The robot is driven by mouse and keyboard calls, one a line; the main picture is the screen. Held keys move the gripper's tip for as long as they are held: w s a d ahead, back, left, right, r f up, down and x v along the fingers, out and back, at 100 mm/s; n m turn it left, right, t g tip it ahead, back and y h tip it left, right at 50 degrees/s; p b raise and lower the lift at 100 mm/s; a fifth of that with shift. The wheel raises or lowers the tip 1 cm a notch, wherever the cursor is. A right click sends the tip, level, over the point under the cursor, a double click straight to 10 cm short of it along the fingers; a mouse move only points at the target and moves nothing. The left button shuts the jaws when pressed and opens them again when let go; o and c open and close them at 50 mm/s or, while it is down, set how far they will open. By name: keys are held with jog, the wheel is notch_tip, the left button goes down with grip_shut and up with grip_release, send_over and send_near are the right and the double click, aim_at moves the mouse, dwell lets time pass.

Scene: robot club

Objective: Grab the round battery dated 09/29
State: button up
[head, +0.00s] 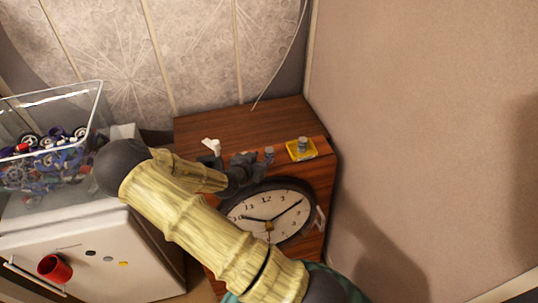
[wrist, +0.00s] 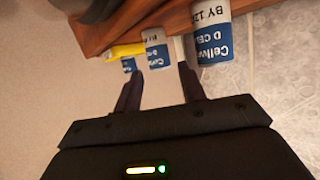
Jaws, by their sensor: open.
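Three round batteries with blue and white labels show in the wrist view. In the head view, one battery (head: 269,154) is just right of my gripper (head: 253,160), and another battery (head: 303,144) stands on the yellow pad. My gripper is open and empty.
The wooden cabinet top (head: 250,122) is clear behind the batteries. A white object (head: 212,144) is left of my gripper. A round clock (head: 268,215) is at the cabinet's front. A clear bin of parts (head: 60,125) is left, and a wall (head: 420,120) closes the right.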

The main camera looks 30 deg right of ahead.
aim_at(267, 152)
jog(key=p+x, duration=0.1)
jog(key=x, duration=0.3)
jog(key=shift+d, duration=0.15)
jog(key=shift+w, duration=0.1)
jog(key=c, duration=0.8)
jog(key=shift+r, duration=0.4)
notch_tip(267, 152, up, 9)
jog(key=shift+r+b, duration=0.2)
jog(key=shift+b, duration=0.4)
